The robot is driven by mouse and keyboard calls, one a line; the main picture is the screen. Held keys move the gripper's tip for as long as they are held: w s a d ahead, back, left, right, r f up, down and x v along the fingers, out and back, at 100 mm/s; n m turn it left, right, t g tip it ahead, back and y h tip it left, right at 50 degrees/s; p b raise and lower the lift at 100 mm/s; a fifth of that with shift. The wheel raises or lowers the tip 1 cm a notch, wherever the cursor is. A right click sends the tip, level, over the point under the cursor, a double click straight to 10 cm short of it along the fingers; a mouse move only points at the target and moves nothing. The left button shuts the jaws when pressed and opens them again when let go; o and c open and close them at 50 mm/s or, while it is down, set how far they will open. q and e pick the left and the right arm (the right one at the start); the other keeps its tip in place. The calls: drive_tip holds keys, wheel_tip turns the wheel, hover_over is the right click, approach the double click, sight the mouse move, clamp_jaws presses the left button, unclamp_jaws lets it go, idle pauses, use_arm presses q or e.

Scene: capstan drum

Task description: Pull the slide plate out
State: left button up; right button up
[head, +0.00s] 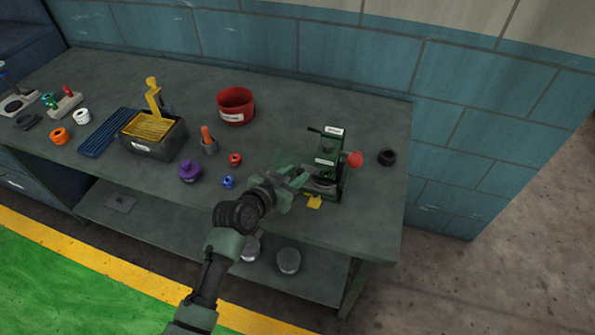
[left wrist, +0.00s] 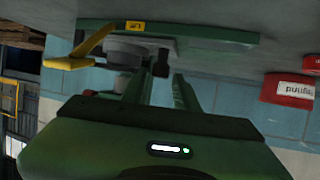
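The green device (head: 326,165) stands near the right end of the workbench, with white labels and a red knob (head: 355,159). A yellow tab (head: 314,202), which looks like the pull of the slide plate, sticks out at its base toward the bench's front edge. The yellow tab (left wrist: 68,63) also shows at the left of the left wrist view. My left gripper (head: 304,177) is beside the device's base, just behind the tab and apart from it. Its fingers (left wrist: 160,88) stand apart with nothing between them. My right gripper is not in view.
A black ring (head: 387,157) lies right of the device. A red bin (head: 235,106), a purple knobbed part (head: 190,171), small red and blue rings and a dark box with a yellow grate (head: 152,127) stand to the left. The workbench (head: 290,235) front edge runs below my arm.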

use_arm(q)
drive_tip(key=shift+x, duration=0.85)
drive_tip(key=shift+c, duration=0.3)
clamp_jaws()
drive_tip(key=shift+a+f, duration=0.1)
idle(0.5)
